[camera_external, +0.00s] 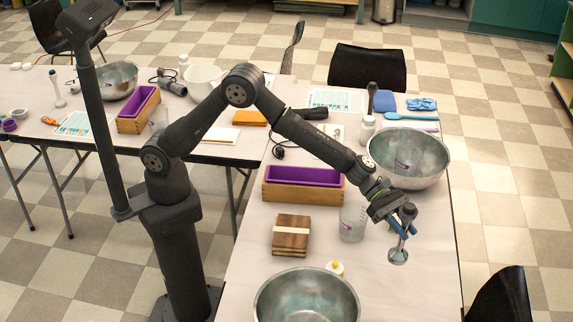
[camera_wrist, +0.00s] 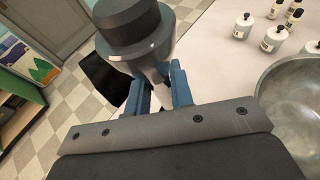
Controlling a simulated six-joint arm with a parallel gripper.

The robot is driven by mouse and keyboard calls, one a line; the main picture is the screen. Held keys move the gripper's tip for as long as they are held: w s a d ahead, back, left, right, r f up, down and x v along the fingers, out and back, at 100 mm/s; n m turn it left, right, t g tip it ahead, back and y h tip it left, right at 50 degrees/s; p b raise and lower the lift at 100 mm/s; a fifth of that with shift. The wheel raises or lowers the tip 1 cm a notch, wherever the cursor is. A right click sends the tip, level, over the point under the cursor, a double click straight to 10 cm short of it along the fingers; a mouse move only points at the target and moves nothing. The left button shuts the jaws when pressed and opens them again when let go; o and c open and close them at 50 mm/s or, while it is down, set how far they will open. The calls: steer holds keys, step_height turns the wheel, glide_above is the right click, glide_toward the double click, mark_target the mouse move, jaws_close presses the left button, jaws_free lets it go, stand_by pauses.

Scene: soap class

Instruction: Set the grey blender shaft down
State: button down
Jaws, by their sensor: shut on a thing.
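The grey blender shaft (camera_external: 401,242) is held by my gripper (camera_external: 402,220) at the right side of the near table. It is roughly upright, with a dark upper end and a flared metal foot at the bottom. I cannot tell whether the foot touches the table. In the wrist view the shaft's dark cap and silver neck (camera_wrist: 148,50) fill the top middle. The blue fingers of my gripper (camera_wrist: 160,88) are shut on either side of it. The foot is hidden there.
A metal bowl (camera_external: 408,178) stands behind the shaft, and a clear beaker (camera_external: 352,230) to its left. A second bowl (camera_external: 307,285) is at the front, near wooden blocks (camera_external: 291,243) and a purple-lined box (camera_external: 303,174). The white tabletop (camera_external: 430,280) right of the shaft is clear.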

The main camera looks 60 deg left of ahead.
mark_target(404, 250)
steer(key=shift+w+d, duration=0.55)
steer(key=shift+w, duration=0.05)
step_height(404, 250, down, 5)
steer(key=shift+a+r, duration=0.1)
steer(key=shift+a, duration=0.05)
steer(key=w+a+f, duration=0.1)
steer(key=w+f, duration=1)
steer(key=shift+w+a, duration=0.15)
steer(key=shift+w, duration=0.05)
steer(key=shift+f, duration=0.2)
steer(key=c, duration=1.6)
jaws_free()
steer(key=shift+f, duration=0.15)
steer(key=shift+c, duration=0.2)
steer(key=o, duration=0.4)
